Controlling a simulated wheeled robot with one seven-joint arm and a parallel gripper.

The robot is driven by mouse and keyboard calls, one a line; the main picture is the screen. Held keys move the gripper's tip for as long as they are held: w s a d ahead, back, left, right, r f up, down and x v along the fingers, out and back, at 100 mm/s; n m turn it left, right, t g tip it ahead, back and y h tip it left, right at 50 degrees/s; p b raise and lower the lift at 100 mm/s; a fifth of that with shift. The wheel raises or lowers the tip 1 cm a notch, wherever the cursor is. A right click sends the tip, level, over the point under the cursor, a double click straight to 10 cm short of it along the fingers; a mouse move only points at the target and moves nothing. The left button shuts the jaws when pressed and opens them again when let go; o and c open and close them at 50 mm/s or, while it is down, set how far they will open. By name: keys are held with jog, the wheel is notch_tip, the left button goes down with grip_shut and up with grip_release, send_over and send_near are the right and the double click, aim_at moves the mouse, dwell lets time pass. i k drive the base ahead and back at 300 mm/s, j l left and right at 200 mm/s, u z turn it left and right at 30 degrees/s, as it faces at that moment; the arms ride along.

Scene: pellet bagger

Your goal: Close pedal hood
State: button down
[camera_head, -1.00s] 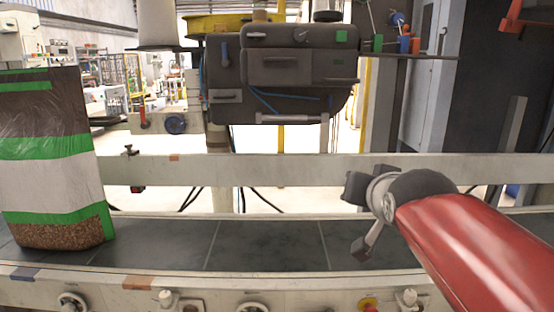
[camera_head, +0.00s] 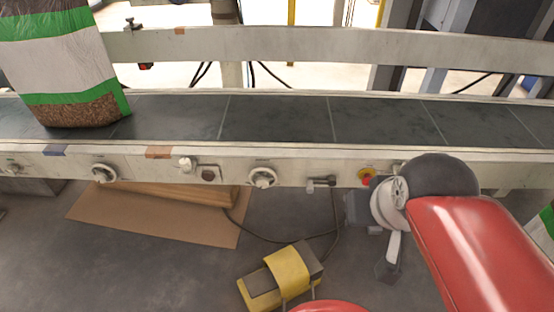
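A foot pedal (camera_head: 262,284) stands on the floor below the conveyor, at the lower middle. It has a yellow body with a grey top. A curved yellow hood (camera_head: 287,271) stands over its right part, and the grey top shows to its left. I cannot tell the hood's exact angle. My gripper (camera_head: 372,238) is to the right of the pedal and above the floor, with its dark fingers spread apart. It is empty and touches nothing that I can see.
The conveyor (camera_head: 280,120) crosses the view, with knobs, levers and a red and yellow button (camera_head: 367,175) on its front rail. A filled bag (camera_head: 75,65) stands on its left. A cable (camera_head: 290,238) and a brown sheet (camera_head: 155,215) lie on the floor.

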aim_at(296, 269)
jog(key=k+j+u, duration=0.15)
jog(key=j+u, duration=0.15)
jog(key=u, duration=0.2)
jog(key=k+j+u, duration=0.1)
jog(key=j+u, duration=0.2)
jog(key=u, duration=0.2)
